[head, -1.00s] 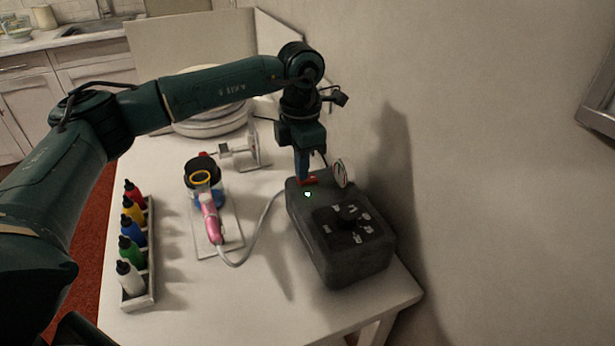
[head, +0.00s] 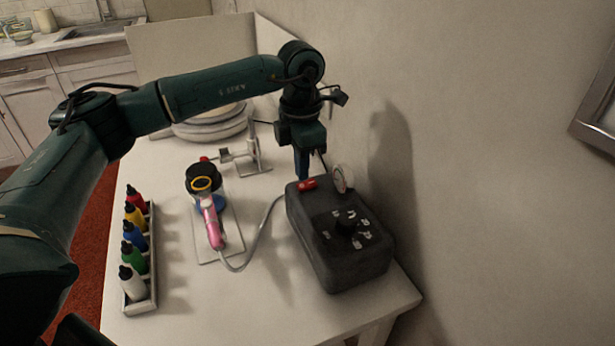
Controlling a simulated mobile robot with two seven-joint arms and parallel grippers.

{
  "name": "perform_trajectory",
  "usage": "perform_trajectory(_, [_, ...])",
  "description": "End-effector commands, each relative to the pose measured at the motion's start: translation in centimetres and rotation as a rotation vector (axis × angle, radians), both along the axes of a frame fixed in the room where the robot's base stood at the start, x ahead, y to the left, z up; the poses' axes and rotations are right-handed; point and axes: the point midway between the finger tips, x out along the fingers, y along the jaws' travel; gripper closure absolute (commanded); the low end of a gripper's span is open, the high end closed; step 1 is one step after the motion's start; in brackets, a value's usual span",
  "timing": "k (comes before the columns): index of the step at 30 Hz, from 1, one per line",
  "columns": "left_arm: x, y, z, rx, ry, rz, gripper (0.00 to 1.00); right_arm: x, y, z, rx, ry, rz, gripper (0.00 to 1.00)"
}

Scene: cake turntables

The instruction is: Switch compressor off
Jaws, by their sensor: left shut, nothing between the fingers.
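The compressor (head: 335,270) is a dark grey box at the right end of the white table. On its top are a red switch (head: 307,185), a black knob (head: 347,226) with pale marks around it, and a round gauge (head: 342,178) at the back. No green light shows on it. My left gripper (head: 302,176) points down just behind the red switch, its fingers shut and empty. Its tips are partly hidden by the compressor's back edge, and I cannot tell whether they touch it. My right gripper is not in view.
A pink airbrush (head: 211,224) rests by a dark-topped jar, with a hose (head: 262,232) to the compressor. A rack (head: 153,290) of several paint bottles stands at left. White turntables (head: 210,128) are behind my arm. The wall is close on the right.

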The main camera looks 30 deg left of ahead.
Motion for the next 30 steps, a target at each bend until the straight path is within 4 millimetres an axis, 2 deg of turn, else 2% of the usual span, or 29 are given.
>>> perform_trajectory(1, [0.0,0.0,0.8,-0.001,-0.001,0.0,1.0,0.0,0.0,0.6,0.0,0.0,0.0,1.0])
perform_trajectory(15, [0.0,0.0,4.5,-0.001,-0.001,0.0,1.0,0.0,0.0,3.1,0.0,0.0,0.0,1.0])
perform_trajectory(30, [0.0,0.0,4.7,0.0,-0.001,0.0,1.0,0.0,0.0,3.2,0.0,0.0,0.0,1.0])
